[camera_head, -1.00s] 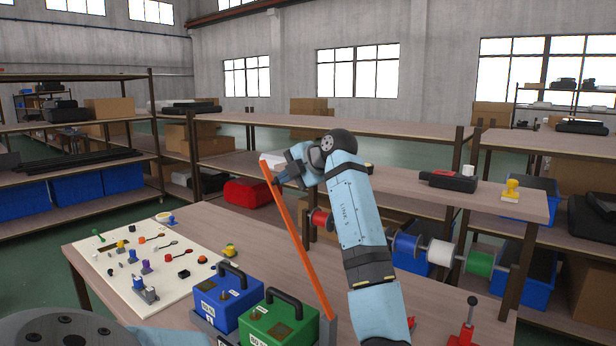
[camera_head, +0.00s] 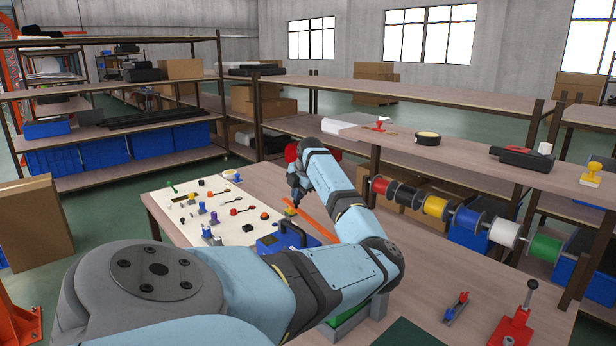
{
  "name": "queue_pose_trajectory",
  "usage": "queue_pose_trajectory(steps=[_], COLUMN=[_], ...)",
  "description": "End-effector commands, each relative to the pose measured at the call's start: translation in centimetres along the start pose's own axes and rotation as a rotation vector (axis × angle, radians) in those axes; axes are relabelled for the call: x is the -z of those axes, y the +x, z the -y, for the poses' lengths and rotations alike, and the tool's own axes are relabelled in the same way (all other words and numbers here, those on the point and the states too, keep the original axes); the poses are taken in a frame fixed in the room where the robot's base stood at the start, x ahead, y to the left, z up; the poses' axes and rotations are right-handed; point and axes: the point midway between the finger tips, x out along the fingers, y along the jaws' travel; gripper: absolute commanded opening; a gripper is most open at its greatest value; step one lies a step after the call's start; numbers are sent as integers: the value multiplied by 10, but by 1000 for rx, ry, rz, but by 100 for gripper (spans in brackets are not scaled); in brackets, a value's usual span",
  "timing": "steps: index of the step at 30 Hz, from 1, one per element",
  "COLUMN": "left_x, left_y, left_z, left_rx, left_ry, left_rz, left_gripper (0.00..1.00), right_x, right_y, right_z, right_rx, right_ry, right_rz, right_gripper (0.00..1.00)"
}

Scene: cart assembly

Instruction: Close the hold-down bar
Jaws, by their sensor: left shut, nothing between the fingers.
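The orange hold-down bar (camera_head: 321,219) slopes down to the right behind my left arm. Its near end is hidden by my forearm. The blue box (camera_head: 269,246) with a dark handle sits on the table just in front of the bar, partly covered by my arm. The green box (camera_head: 349,322) is almost wholly hidden under my arm. My left gripper (camera_head: 297,203) is shut and empty near the bar's far end. I cannot tell whether it touches the bar. My right gripper is not in view.
A pale board (camera_head: 196,218) with several small coloured parts lies on the table, left of the boxes. Coloured spools (camera_head: 436,206) hang on a rod at the right. A red clamp-like tool (camera_head: 516,328) stands at the front right. Bare tabletop (camera_head: 440,285) shows right of my arm.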

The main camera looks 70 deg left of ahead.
Motion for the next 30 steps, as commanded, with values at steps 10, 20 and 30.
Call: queue_pose_trajectory(steps=[10,20,30], left_x=[1,0,1], left_y=[64,80,83], left_z=[5,8,11], left_rx=[-3,-1,5], left_ry=[-1,0,2], left_rz=[-2,-2,-6], left_gripper=[0,0,0], right_x=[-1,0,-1], right_y=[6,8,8], right_z=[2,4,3], right_rx=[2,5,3], right_ry=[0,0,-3], right_rz=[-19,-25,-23], right_gripper=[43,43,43])
